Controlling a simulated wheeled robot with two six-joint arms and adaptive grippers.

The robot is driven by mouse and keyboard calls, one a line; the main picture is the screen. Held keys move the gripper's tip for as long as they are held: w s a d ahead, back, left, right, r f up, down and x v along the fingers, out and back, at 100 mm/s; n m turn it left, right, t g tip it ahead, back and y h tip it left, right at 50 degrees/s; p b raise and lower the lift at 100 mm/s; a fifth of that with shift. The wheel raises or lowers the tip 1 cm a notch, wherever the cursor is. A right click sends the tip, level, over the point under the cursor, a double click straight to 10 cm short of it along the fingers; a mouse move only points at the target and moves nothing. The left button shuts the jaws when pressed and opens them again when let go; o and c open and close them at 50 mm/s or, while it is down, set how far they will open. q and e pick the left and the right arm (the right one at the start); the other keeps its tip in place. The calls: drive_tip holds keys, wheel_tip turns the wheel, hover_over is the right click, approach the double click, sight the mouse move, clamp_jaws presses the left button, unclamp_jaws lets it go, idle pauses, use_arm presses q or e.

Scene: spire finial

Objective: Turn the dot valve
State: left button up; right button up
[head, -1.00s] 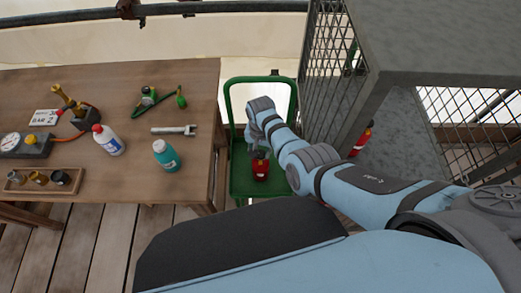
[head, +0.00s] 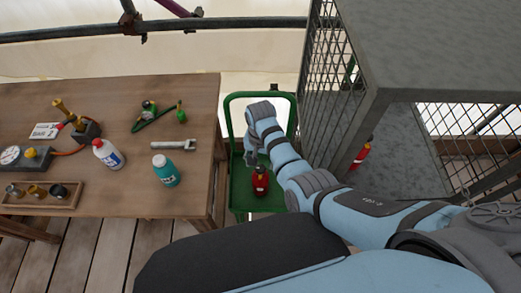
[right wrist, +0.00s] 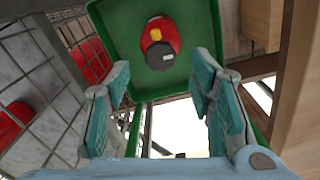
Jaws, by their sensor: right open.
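A red cylinder (head: 260,182) stands on the green cart (head: 239,205) beside the table. I cannot tell for sure which part is the dot valve. My right gripper (head: 252,158) is by the top of the cylinder in the head view. In the right wrist view my right gripper (right wrist: 160,92) is open and empty, its teal-padded fingers apart, with the cylinder beyond and between them. My left gripper is not in view.
A grey mesh cage (head: 370,82) stands right of the cart, with another red cylinder (head: 361,156) inside.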

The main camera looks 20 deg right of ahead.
sight(261, 168)
wheel_tip(261, 168, up, 8)
drive_tip(key=shift+f, duration=0.1)
idle(0.5)
